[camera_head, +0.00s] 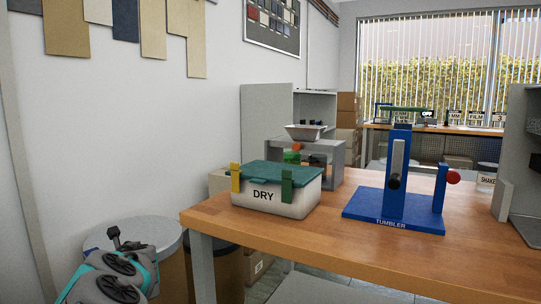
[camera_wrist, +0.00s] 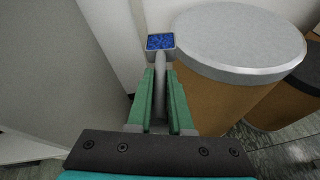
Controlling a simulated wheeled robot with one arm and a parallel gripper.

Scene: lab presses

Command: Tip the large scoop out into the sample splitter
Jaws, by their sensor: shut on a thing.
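In the wrist view, my gripper (camera_wrist: 160,90) has its green fingers shut on the grey handle of a scoop (camera_wrist: 160,58). The scoop's square pan points away from me and holds blue granules (camera_wrist: 160,41). In the head view, a grey stand with a flared hopper (camera_head: 305,131) on top sits at the back of the wooden table; it looks like the sample splitter. An orange-red knob and a green part show under the hopper. The box in front hides its lower part.
A white DRY box (camera_head: 268,198) with a green lid stands at the table's (camera_head: 330,240) front left corner. A blue TUMBLER stand (camera_head: 398,190) is to its right. A grey-lidded brown drum (camera_wrist: 240,35) is right beside the scoop. A wall is on the left.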

